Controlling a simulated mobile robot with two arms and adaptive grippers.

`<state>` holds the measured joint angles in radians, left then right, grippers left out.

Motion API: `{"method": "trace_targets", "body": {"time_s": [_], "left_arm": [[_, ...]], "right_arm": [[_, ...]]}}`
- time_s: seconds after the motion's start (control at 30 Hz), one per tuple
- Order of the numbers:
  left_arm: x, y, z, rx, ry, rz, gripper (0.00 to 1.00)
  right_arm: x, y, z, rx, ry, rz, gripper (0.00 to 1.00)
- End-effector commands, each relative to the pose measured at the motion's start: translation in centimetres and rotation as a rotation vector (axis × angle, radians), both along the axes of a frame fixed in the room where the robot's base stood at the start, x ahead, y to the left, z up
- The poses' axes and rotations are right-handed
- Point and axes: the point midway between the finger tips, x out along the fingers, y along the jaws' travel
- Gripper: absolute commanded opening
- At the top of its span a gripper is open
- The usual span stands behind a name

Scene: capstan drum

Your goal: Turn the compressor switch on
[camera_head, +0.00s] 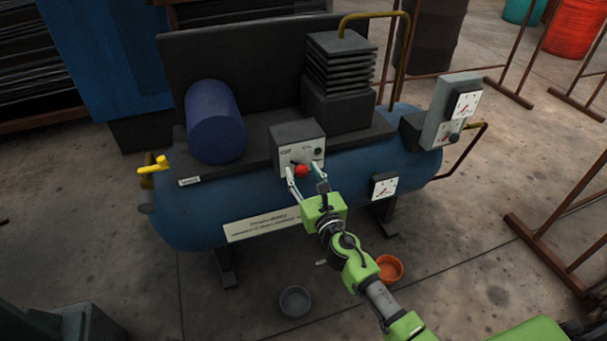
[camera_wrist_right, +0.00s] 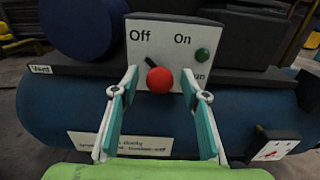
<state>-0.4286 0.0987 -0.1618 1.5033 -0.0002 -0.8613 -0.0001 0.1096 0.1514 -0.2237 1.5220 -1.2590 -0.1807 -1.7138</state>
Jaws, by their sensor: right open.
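The compressor switch is a red knob (camera_head: 301,170) on a grey control box (camera_head: 285,135) at the front of the blue compressor tank (camera_head: 185,225). In the right wrist view the knob (camera_wrist_right: 160,80) has a black lever (camera_wrist_right: 150,62) slanting up and left toward the "Off" label. "On" is printed to its right, above a green round button or lamp (camera_wrist_right: 202,55). My right gripper (camera_wrist_right: 160,92) is open, with one finger on each side of the knob in the picture. I cannot tell whether either finger touches it. My left gripper is not in view.
A yellow valve handle (camera_head: 153,166) sticks out at the tank's left end. Gauges (camera_head: 384,186) sit at its right. A grey bowl (camera_head: 295,301) and an orange bowl (camera_head: 389,268) are on the floor below. Brown metal frames (camera_head: 560,225) stand at the right.

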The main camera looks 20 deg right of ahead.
Motion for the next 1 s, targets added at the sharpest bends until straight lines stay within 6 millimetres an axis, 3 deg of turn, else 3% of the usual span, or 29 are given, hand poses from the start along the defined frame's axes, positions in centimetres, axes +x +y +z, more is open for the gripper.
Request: {"method": "trace_targets", "body": {"time_s": [0.03, 0.17, 0.2, 0.63, 1.0], "left_arm": [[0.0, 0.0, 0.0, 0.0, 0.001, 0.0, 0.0], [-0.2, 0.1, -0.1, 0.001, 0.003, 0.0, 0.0], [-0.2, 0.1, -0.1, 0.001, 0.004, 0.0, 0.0], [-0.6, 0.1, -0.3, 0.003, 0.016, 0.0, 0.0], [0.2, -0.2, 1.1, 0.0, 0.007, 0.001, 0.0]], "right_arm": [[0.0, 0.0, 0.0, 0.0, 0.0, 0.0, 0.41], [0.0, 0.0, 0.0, 0.0, 0.0, 0.0, 0.08], [0.0, 0.0, 0.0, 0.0, 0.0, 0.0, 0.04], [0.0, 0.0, 0.0, 0.064, 0.002, 0.0, 0.04], [0.0, -0.1, -0.1, 0.347, 0.012, 0.0, 0.04]]}}
